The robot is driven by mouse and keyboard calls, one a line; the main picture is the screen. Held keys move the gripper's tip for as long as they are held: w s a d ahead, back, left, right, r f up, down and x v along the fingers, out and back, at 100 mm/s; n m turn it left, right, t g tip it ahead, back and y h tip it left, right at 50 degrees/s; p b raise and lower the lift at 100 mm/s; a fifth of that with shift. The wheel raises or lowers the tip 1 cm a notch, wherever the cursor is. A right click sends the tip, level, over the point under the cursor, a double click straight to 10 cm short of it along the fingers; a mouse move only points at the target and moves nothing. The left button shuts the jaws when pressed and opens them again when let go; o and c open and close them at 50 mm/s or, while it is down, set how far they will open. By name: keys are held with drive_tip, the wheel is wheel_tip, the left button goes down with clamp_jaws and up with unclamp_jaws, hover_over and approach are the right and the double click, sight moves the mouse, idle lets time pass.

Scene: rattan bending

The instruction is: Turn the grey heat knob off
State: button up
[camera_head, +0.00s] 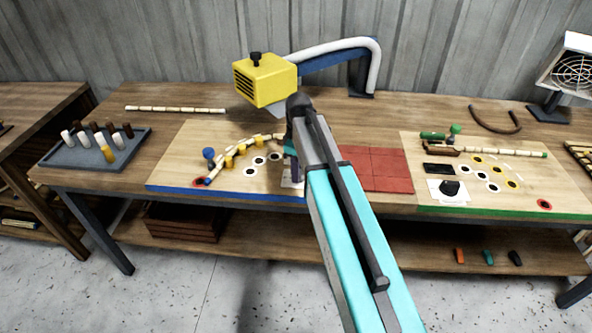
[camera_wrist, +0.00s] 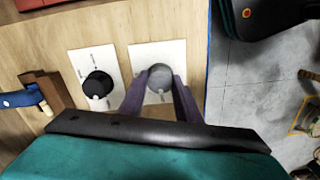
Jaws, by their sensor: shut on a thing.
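The grey heat knob (camera_wrist: 160,74) sits on a white plate (camera_wrist: 137,58) in the wrist view. My gripper (camera_wrist: 160,82) has its two dark purple fingers on either side of the knob, shut on it. In the head view my gripper (camera_head: 291,165) is low over the blue-edged board, and the arm hides the grey knob there. A white plate corner (camera_head: 287,184) shows beside the fingers. The knob's exact setting is hard to read.
A black knob (camera_wrist: 98,84) on its own white plate stands close left of the grey knob in the wrist view. The yellow heater (camera_head: 265,80) stands behind the arm. Another black knob (camera_head: 450,188) is on the green-edged board. Red mats (camera_head: 376,168) lie between boards.

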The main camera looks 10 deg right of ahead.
drive_tip(key=shift+w+r, duration=0.1)
drive_tip(key=shift+w, duration=0.1)
drive_tip(key=o, duration=1.1)
drive_tip(key=shift+c, duration=0.2)
drive_tip(key=shift+s, duration=0.1)
wheel_tip(320, 180, up, 14)
drive_tip(key=b, duration=0.2)
drive_tip(key=shift+b, duration=0.35)
drive_tip(key=shift+f, duration=0.2)
